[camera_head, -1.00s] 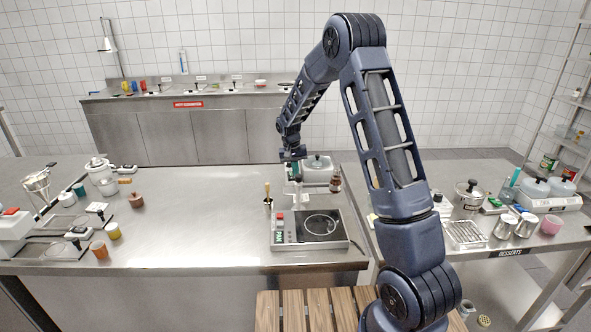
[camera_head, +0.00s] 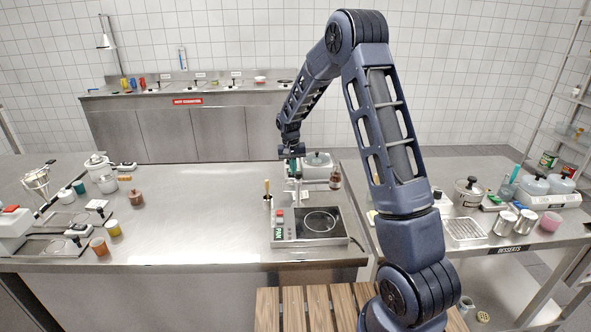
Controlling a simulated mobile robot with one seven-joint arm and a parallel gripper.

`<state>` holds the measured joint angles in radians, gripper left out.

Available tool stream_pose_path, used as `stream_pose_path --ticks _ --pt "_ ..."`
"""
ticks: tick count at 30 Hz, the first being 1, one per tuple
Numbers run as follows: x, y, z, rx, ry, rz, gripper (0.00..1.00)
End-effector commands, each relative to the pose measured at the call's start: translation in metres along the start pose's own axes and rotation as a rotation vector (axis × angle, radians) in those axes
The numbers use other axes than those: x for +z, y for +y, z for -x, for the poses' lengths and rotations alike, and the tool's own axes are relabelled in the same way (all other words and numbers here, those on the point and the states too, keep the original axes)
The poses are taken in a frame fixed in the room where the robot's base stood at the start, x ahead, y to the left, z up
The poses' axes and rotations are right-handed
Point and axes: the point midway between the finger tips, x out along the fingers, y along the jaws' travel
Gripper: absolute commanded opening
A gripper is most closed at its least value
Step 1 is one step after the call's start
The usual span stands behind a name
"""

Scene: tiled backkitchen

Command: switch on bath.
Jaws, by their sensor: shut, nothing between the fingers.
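A grey-white unit with a domed, knobbed lid (camera_head: 318,160) stands at the back right of the steel counter; it looks like the bath, but no label on it is readable. My gripper (camera_head: 297,177) points down at the left front of this unit, close to it. Its fingers look together and empty. Whether they touch the unit, I cannot tell. My gripper hides part of the unit's left side, and I cannot make out a switch there.
A hot plate (camera_head: 320,222) with a red button and a PAN label stands in front. The counter's middle (camera_head: 200,215) is clear.

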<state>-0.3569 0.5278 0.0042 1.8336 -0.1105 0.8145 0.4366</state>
Motion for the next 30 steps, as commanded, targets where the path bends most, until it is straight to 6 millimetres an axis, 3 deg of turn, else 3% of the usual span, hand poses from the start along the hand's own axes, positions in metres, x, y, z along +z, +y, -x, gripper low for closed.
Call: stream_pose_path --ticks 17,23,30 --pt "0.000 -0.004 0.007 0.000 0.001 -0.001 0.00" --pt "0.000 0.002 0.035 -0.001 0.002 -0.001 0.00" --pt "-0.001 0.013 0.081 -0.001 0.003 -0.002 0.00"
